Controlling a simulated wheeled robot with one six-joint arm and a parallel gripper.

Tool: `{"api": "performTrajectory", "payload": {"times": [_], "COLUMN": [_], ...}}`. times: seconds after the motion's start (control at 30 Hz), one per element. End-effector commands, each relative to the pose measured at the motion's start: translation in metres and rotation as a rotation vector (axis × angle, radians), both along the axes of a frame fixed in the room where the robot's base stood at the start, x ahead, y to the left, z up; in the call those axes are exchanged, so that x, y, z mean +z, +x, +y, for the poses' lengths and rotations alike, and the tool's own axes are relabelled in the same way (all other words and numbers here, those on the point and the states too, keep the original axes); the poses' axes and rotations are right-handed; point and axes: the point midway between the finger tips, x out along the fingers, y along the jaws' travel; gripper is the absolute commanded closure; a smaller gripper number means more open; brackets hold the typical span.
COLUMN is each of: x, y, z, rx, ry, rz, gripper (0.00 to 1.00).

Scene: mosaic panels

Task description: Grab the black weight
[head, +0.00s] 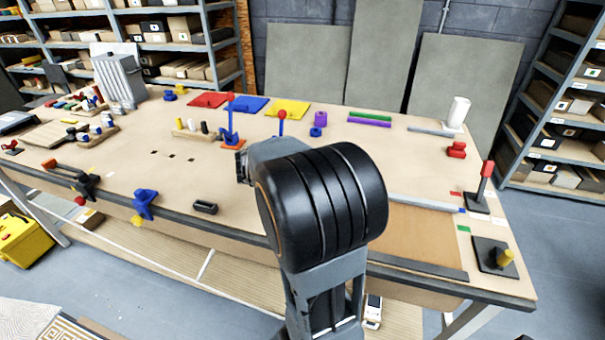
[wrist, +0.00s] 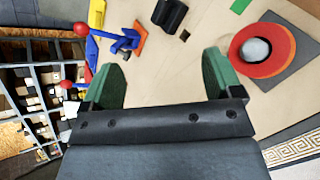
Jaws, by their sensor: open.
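My gripper (wrist: 162,74) is open in the wrist view, with its green fingers wide apart and nothing between them. In the head view, only a dark part of my gripper (head: 242,166) shows past the left side of my wrist, above the table. A black rounded object (wrist: 168,13) is cut by the top edge of the wrist view, beyond the fingers and clear of them. It may be the black weight, but I cannot tell for sure. In the head view, my arm covers part of the table, and I cannot pick out the weight surely.
In the wrist view, a red disc (wrist: 240,52) with a grey ball sits on a grey plate beyond the right finger. A blue lever (wrist: 118,40) on an orange base stands upper left.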

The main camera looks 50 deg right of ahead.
Motion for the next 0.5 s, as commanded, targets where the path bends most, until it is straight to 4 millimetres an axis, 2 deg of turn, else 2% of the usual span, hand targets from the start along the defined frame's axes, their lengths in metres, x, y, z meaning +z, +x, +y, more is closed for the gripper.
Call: {"api": "performTrajectory", "payload": {"times": [0.03,0.1,0.2,0.3,0.5], "x": [-0.017,-0.031,-0.052,-0.071,-0.093], "y": [0.009,0.021,0.036,0.046,0.056], "z": [-0.022,-0.046,-0.072,-0.089,-0.106], "rx": [0.060,0.160,0.292,0.395,0.514], "ry": [-0.072,-0.170,-0.280,-0.355,-0.431], "rz": [0.094,0.219,0.376,0.496,0.623], "gripper": [0.15,0.15,0.15,0.15,0.15]}}
